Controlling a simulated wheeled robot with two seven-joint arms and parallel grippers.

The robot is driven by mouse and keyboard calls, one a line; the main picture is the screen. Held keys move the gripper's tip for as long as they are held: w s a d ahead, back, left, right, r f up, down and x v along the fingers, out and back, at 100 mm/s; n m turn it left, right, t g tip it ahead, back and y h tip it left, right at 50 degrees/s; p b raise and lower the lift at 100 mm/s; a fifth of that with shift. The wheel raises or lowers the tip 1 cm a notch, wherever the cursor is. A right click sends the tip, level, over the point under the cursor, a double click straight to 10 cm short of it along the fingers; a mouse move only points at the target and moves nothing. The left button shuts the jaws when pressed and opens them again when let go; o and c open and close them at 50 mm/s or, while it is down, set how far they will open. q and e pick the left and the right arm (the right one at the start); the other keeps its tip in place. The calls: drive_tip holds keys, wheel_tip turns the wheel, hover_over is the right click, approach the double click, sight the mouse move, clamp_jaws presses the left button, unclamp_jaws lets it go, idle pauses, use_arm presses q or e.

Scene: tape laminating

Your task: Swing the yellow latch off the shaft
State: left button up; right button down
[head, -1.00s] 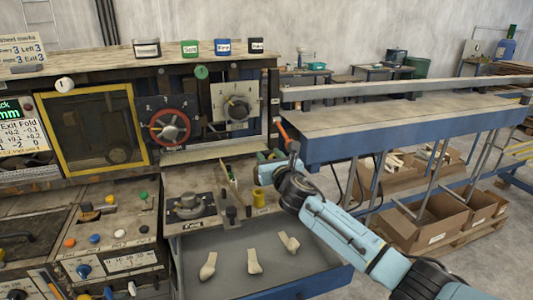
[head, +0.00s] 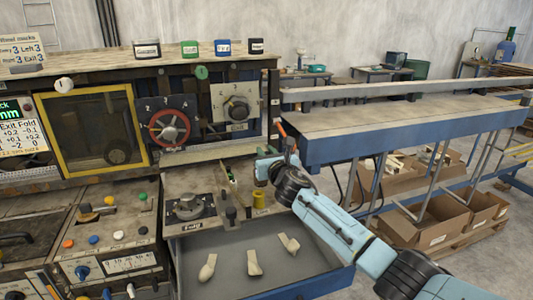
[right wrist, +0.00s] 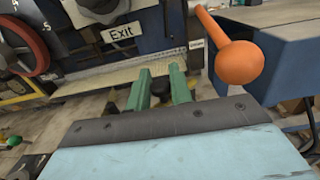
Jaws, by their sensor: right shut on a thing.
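My left gripper is not in view.
An open grey drawer (head: 225,266) holds several pale pieces. A blue-edged table (head: 400,127) is at right.

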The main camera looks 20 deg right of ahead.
drive_tip(key=shift+w+a+f+m+h+b, duration=0.1)
drive_tip(key=shift+m+h+b, duration=0.25)
drive_tip(key=shift+h, duration=0.1)
drive_tip(key=shift+w+a+f+m+h+b, duration=0.1)
drive_tip(key=shift+m+h+b, duration=0.15)
drive_tip(key=shift+h+b, duration=0.15)
drive_tip(key=shift+w+a+m+h+b, duration=0.2)
drive_tip(key=shift+m+h+b, duration=0.3)
drive_tip(key=shift+h, duration=0.55)
drive_tip(key=shift+d+r+m+h, duration=0.1)
drive_tip(key=shift+r+m+h, duration=0.05)
drive_tip(key=shift+m+h, duration=0.25)
drive_tip(key=c, duration=1.3)
unclamp_jaws()
drive_tip(key=shift+c, duration=0.2)
